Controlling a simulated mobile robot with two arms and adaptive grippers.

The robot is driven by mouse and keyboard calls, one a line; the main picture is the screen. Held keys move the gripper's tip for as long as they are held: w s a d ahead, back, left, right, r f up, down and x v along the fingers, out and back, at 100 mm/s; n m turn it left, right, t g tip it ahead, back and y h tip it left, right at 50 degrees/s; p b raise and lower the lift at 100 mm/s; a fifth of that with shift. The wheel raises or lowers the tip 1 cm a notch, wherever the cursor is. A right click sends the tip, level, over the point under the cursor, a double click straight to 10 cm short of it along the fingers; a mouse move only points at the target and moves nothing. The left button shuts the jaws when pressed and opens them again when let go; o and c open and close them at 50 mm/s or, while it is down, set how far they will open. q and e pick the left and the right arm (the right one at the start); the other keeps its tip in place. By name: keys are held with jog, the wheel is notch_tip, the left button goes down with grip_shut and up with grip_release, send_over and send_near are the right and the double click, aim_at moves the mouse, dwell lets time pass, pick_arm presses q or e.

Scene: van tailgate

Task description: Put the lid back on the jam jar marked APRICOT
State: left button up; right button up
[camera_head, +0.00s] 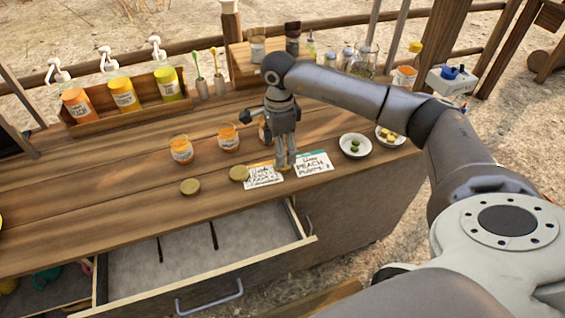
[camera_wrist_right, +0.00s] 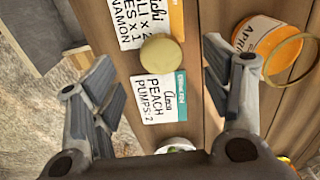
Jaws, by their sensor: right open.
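In the right wrist view, the open jam jar (camera_wrist_right: 281,45) holds orange contents, with a label reading "APR", the rest cut off or hidden. In the head view, a jar (camera_head: 263,130) stands partly hidden behind my right gripper (camera_head: 285,165). A round gold lid (camera_wrist_right: 160,54) lies by the edges of two written cards. In the wrist view it shows between the spread fingers of my right gripper (camera_wrist_right: 160,75), which is open and empty, pointing down over the counter. Two other gold lids (camera_head: 190,186) (camera_head: 239,173) lie farther left. My left gripper is out of view.
Two open orange jars (camera_head: 181,150) (camera_head: 228,138) stand left of my gripper. Cards (camera_head: 313,166) lie on the counter (camera_head: 130,180), with bowls (camera_head: 355,146) to the right. An open drawer (camera_head: 200,250) juts out in front. A jar rack (camera_head: 125,105) stands at back left.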

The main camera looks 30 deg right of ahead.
jog(key=f+p, duration=0.1)
jog(key=f, duration=0.1)
jog(key=d+f+p, duration=0.1)
jog(key=f, duration=0.1)
jog(key=shift+s+f, duration=0.15)
jog(key=shift+f, duration=0.45)
jog(key=shift+c, duration=0.2)
jog(key=c, duration=0.8)
